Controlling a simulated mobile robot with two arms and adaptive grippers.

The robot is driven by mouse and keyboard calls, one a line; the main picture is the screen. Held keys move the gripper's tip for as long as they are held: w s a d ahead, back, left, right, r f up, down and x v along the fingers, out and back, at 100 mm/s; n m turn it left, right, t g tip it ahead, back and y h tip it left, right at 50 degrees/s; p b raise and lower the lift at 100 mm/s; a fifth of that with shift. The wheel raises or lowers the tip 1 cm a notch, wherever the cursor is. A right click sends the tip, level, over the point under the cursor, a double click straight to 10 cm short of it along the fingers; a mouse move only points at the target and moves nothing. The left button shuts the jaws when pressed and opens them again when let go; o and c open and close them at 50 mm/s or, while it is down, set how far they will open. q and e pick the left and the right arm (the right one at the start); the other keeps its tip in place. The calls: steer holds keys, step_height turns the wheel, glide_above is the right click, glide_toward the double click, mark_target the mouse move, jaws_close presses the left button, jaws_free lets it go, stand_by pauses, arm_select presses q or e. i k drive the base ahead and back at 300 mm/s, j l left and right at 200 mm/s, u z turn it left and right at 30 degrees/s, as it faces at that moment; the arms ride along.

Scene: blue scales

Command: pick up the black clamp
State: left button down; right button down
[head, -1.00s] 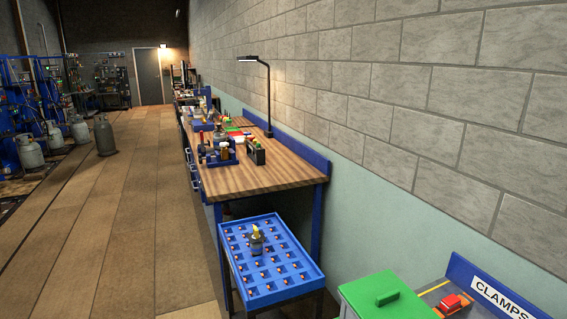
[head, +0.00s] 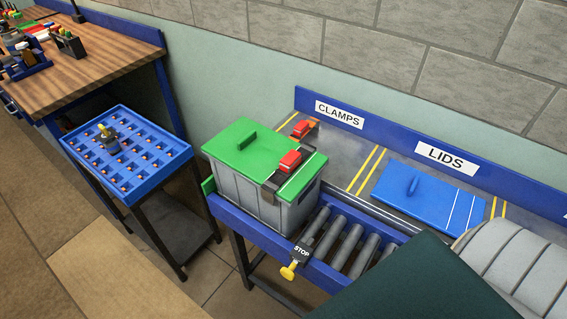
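A black clamp (head: 272,184) with a red lever lies across the right part of the green lid (head: 226,152) on a grey box (head: 240,186). A second clamp (head: 303,129), with a red top and an orange-brown body, lies behind the box in the bay under the CLAMPS sign. Neither of my grippers shows in the head view, so nothing is seen touching the clamps.
The box stands on a roller conveyor (head: 345,240) with a STOP tag and yellow knob (head: 289,271). A blue lid (head: 425,200) lies under the LIDS sign. A blue tray (head: 165,170) on a stand and a wooden workbench (head: 95,55) are at left.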

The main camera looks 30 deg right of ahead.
mark_target(291, 162)
steer(key=z, duration=1.2)
